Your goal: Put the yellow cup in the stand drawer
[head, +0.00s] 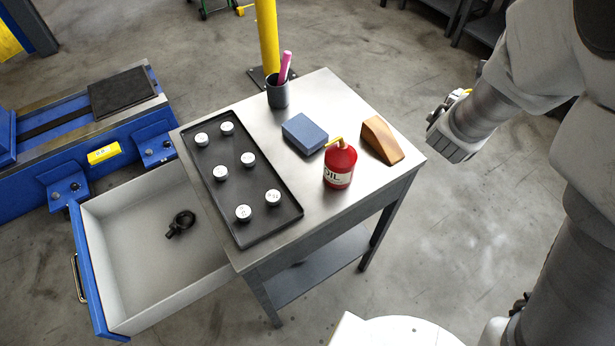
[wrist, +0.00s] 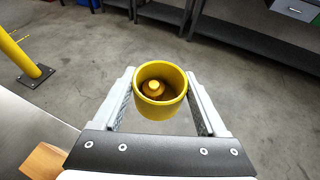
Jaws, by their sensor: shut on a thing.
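The yellow cup (wrist: 147,108) is between the two fingers of my gripper in the wrist view, its open mouth facing the camera. A yellowish knob-like shape shows inside it. My gripper (head: 457,100) is shut on the cup, off the right side of the table in the head view. There, only a small bit of yellow shows by the fingers. The open drawer (head: 105,262) has a blue front and pale walls. It sticks out at the left of the metal stand (head: 335,95) and holds a black eye bolt (head: 181,223).
On the stand are a black tray (head: 226,185) with several weights, a blue block (head: 304,133), a red oil can (head: 340,166), a wooden wedge (head: 381,140) and a pen cup (head: 278,93). A yellow post (head: 267,38) rises behind. Most of the drawer floor is clear.

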